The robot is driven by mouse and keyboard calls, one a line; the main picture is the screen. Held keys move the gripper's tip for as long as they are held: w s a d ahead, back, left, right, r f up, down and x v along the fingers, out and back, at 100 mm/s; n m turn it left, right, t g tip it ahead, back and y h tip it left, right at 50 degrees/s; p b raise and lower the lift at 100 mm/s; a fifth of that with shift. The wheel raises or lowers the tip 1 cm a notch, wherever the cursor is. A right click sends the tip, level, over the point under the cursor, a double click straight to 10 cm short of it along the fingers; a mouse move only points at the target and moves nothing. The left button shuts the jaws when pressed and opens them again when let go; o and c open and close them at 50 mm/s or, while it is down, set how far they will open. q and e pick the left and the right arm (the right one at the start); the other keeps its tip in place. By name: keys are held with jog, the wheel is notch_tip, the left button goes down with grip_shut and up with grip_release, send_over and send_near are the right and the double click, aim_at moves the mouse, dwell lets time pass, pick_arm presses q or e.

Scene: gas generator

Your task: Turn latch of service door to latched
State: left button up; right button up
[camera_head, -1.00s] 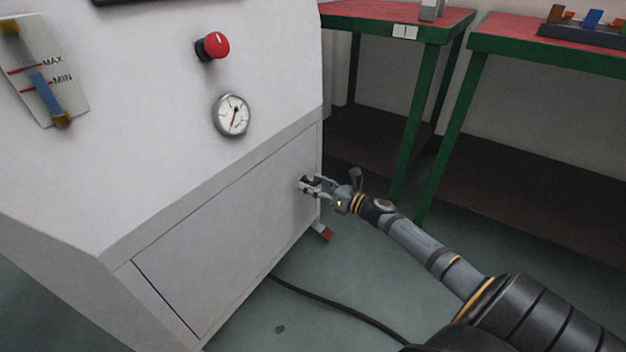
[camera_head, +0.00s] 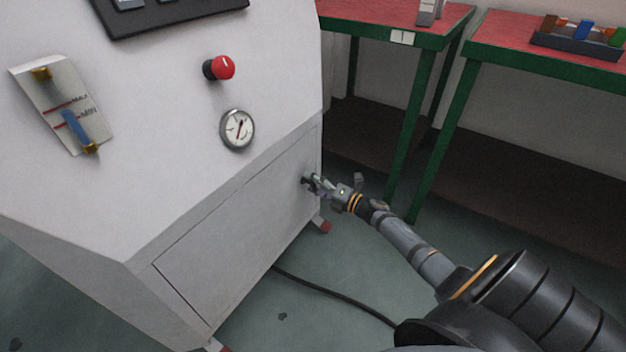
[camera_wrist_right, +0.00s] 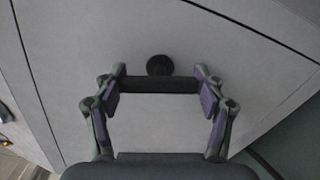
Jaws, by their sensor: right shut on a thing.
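The service door (camera_head: 235,230) is the pale lower panel of the generator, and it sits flush with the frame around it. Its latch (camera_wrist_right: 160,85) is a dark bar with a round dark piece (camera_wrist_right: 160,65) behind it, near the door's right edge. My right gripper (camera_head: 309,181) is at the latch. In the right wrist view its fingers (camera_wrist_right: 158,88) are wide apart, one at each end of the bar, shut on it. The bar lies level across that view. In the head view the latch is small and partly hidden by the fingers. My left gripper is not in view.
Above the door are a red button (camera_head: 222,67), a round gauge (camera_head: 237,129) and a level gauge (camera_head: 72,112). A black cable (camera_head: 335,292) lies on the floor. Green-legged tables (camera_head: 385,32) stand at the back right.

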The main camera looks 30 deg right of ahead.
jog(key=shift+m+p, duration=0.7)
jog(key=shift+m, duration=1.1)
jog(key=o, duration=1.7)
jog(key=v, duration=1.2)
